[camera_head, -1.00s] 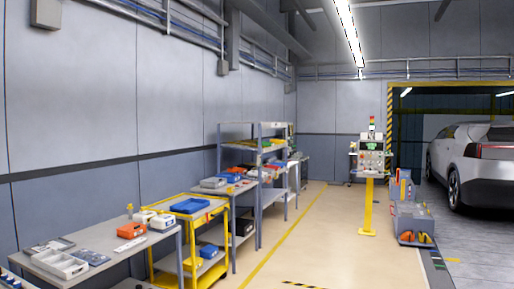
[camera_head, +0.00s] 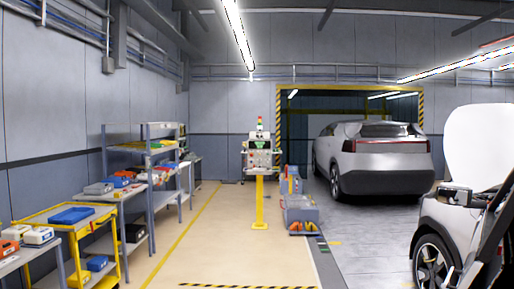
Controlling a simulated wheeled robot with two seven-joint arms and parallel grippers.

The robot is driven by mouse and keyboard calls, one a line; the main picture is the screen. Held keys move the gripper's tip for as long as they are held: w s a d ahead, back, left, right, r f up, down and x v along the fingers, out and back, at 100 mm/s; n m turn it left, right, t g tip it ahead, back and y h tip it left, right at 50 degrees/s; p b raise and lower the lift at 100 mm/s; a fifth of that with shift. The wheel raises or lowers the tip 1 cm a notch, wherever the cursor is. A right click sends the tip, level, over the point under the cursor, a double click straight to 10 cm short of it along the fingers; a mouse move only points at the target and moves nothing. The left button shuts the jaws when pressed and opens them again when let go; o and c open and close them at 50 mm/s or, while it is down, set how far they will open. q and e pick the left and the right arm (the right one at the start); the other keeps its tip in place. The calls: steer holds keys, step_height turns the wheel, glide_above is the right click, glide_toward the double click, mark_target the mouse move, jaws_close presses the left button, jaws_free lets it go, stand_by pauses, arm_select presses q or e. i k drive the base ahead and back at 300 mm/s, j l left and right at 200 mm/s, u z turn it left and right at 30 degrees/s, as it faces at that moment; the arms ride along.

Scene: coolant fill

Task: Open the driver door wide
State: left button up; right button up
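A white car (camera_head: 432,215) stands at the right edge, cut off by the frame. Its wheel (camera_head: 432,265) and a raised white panel (camera_head: 480,140), which looks like an open hood, show. I cannot make out a driver door on it. A silver car (camera_head: 375,160) stands farther back, seen from its rear, with its red tail light facing me; no open door shows on it. Neither of my grippers is in view.
A yellow cart (camera_head: 75,230) and shelves (camera_head: 150,180) line the left wall. A yellow post with a control panel (camera_head: 261,160) stands ahead, with grey equipment (camera_head: 300,212) right of it. The beige floor (camera_head: 215,250) between is clear.

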mark_target(493, 245)
steer(key=z, duration=1.4)
steer(key=j+z, duration=0.2)
steer(key=j, duration=0.75)
steer(key=j+z, duration=0.25)
steer(key=j, duration=0.75)
steer(key=j+z, duration=0.2)
steer(key=j, duration=0.75)
steer(key=i+l, duration=0.5)
steer(key=i+l+u, duration=0.1)
steer(key=i+l, duration=0.85)
steer(key=i+l+u, duration=0.1)
steer(key=i+l, duration=0.4)
steer(key=l, duration=0.15)
steer(key=i+l+u, duration=0.1)
steer(key=i+l, duration=0.35)
steer(key=l, duration=0.15)
steer(key=i+l, duration=0.45)
steer(key=l, duration=0.2)
